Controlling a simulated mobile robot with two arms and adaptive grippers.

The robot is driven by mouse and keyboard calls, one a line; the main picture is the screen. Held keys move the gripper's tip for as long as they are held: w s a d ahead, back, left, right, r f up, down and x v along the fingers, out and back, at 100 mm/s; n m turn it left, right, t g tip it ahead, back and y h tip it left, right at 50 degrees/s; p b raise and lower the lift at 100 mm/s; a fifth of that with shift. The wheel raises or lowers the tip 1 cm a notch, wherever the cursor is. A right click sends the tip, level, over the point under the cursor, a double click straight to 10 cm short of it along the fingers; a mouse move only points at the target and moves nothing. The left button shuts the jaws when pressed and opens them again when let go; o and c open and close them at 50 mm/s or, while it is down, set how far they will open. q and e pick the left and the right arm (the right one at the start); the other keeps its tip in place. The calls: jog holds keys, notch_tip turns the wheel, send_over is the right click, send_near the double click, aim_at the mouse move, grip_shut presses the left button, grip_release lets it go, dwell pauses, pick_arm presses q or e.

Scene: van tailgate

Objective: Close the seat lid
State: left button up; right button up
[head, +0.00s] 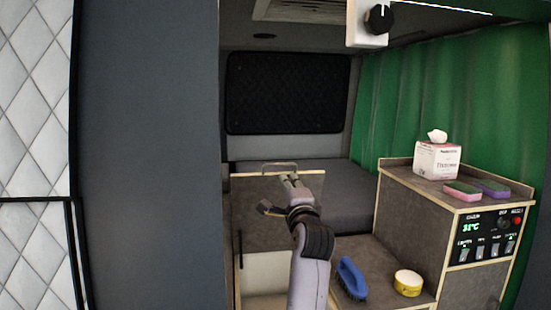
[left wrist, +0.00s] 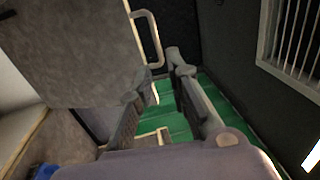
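The seat lid (head: 262,205) is a grey-brown panel with a pale wood edge. It stands raised above the open seat box, whose white inside (head: 265,272) shows below it. A pale loop handle (head: 280,166) sits on its top edge. My left gripper (head: 290,180) is at the lid's upper right part, just below the handle in the head view. In the left wrist view the lid (left wrist: 75,50) and handle (left wrist: 150,40) are left of and beyond the fingers. These fingers (left wrist: 160,80) are apart with nothing between them; contact with the lid cannot be told. My right gripper is not in view.
A blue brush (head: 351,280) and a yellow tape roll (head: 408,283) lie on the bench right of my arm. A cabinet (head: 410,195) with a tissue box (head: 437,160) and sponges (head: 462,190) stands at right. A dark wall panel (head: 145,150) bounds the left.

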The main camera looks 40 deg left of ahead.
aim_at(279, 164)
pick_arm(q)
jog(key=p+x, duration=0.4)
jog(key=x, duration=0.9)
jog(key=shift+w+a, duration=0.1)
jog(key=shift+a, duration=0.2)
jog(key=shift+w+a+p, duration=0.3)
jog(key=shift+w+a, duration=0.05)
jog(key=shift+a, duration=0.1)
jog(key=shift+w+a, duration=0.1)
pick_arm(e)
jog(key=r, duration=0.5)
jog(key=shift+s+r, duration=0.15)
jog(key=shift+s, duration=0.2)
pick_arm(q)
grip_shut()
jog(key=shift+r, duration=0.2)
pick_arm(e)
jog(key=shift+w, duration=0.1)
